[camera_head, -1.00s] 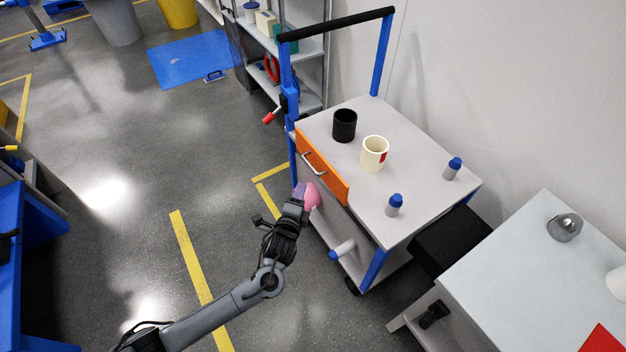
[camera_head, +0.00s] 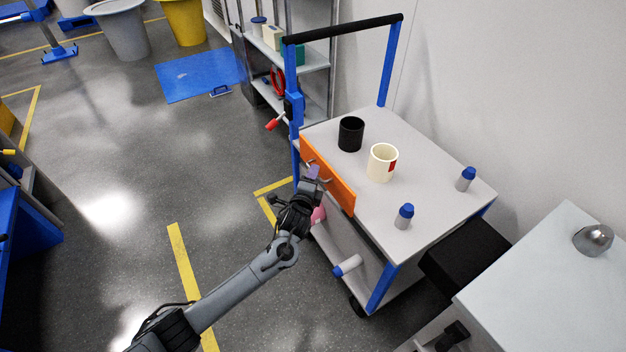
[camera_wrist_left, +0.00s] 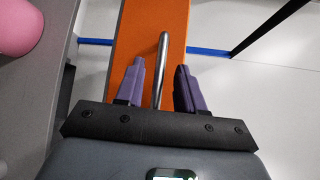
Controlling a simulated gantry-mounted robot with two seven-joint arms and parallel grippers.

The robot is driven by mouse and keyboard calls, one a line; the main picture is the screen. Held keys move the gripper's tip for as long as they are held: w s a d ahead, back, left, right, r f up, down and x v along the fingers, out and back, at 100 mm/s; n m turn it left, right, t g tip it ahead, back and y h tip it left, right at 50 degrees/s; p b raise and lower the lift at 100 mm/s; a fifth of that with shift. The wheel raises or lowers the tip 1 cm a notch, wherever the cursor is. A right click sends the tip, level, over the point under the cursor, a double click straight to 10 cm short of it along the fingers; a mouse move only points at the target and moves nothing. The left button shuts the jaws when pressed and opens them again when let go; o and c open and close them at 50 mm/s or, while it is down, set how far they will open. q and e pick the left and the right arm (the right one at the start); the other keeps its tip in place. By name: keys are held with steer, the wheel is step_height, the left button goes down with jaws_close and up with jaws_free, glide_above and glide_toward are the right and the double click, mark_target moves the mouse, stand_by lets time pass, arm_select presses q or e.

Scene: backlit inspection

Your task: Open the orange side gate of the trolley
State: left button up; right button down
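The orange side gate (camera_head: 333,182) stands upright along the near-left edge of the trolley's top (camera_head: 420,215). Its metal handle (camera_head: 320,170) is partly hidden behind my gripper in the head view. In the left wrist view the gate (camera_wrist_left: 150,28) runs up the middle, and the handle (camera_wrist_left: 161,60) is a bar reaching down between my fingers. My left gripper (camera_head: 313,173) is at the gate's outer face. In the left wrist view its purple fingers (camera_wrist_left: 160,82) are apart, one on each side of the handle, with visible gaps. My right gripper is not in view.
A black mug (camera_head: 351,134), a cream mug (camera_head: 382,163) and two blue-capped bottles (camera_head: 404,217) stand on the trolley top. A pink object (camera_head: 318,214) and a lying bottle (camera_head: 347,266) are on the lower shelf. A red-handled lever (camera_head: 276,123) juts from the trolley's post.

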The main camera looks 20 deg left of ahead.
arm_select(q)
steer(key=shift+w+f, duration=0.1)
steer(key=shift+w, duration=0.25)
jaws_close()
